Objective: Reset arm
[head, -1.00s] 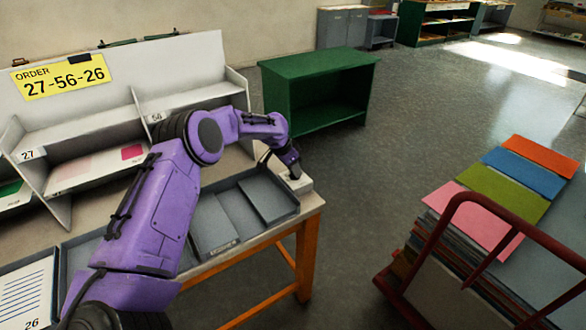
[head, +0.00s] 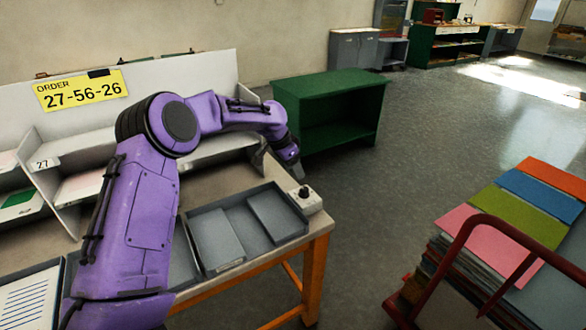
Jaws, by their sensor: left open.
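My left arm is purple and reaches up from the lower left, over the table, then bends to the right. My left gripper (head: 297,171) is at the end of it, small and dark, pointing down. It is open, and I see nothing in it. It hangs near the right end of the worktable (head: 321,227), above and behind a small white box with a black knob (head: 305,197). My right gripper is not in view.
A grey tray (head: 228,267) with grey panels lies on the table. Behind it stands a white shelf with a yellow order sign (head: 80,90) reading 27-56-26. A green cabinet (head: 340,84) stands beyond. A red-railed cart with coloured sheets (head: 520,209) is at right. Open floor lies between.

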